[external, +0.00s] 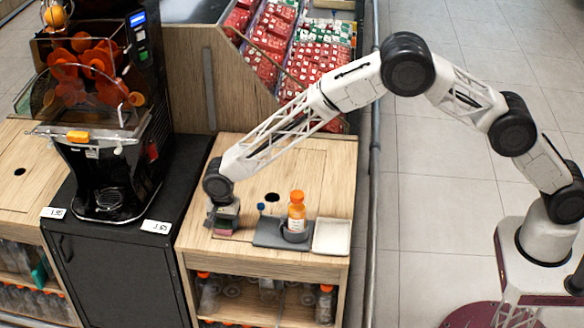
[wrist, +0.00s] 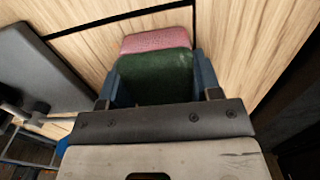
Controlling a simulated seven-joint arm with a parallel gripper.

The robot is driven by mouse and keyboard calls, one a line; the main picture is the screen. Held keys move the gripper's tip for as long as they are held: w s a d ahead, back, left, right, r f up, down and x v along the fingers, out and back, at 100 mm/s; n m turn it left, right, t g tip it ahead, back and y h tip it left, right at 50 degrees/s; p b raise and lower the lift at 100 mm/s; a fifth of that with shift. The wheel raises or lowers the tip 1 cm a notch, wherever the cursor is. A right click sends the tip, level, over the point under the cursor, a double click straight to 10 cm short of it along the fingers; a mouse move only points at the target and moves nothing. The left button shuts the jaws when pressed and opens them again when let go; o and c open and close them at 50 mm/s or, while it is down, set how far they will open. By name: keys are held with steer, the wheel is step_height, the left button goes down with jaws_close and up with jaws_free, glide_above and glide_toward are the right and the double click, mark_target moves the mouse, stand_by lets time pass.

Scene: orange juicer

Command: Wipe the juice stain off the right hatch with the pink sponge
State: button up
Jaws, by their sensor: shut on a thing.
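The pink sponge (wrist: 156,40), with a green layer (wrist: 155,77), is between the fingers of my gripper (wrist: 155,85) in the wrist view. My gripper is shut on it. In the external view my gripper (external: 223,220) points down at the front left part of the right wooden hatch (external: 310,165), and the sponge's pink edge (external: 222,232) shows at its tip. The sponge is at or just above the wood; I cannot tell if it touches. No juice stain can be made out in either view.
A grey tray (external: 262,236) with an orange-capped bottle (external: 296,215) stands right of my gripper, beside a white dish (external: 331,237). The hatch has a round hole (external: 272,197). The black juicer (external: 105,150) stands to the left. The wood behind my gripper is mostly clear.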

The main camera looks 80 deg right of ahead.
mark_target(244, 230)
steer(key=shift+w+f, duration=0.1)
steer(key=shift+w, duration=0.95)
steer(key=shift+s+d, duration=0.1)
steer(key=shift+s, duration=0.3)
steer(key=shift+s+r, duration=0.2)
steer(key=shift+s, duration=1.35)
steer(key=shift+s, duration=0.2)
steer(key=shift+s+f, duration=0.2)
steer(key=shift+s, duration=1.7)
steer(key=shift+w+r, duration=0.1)
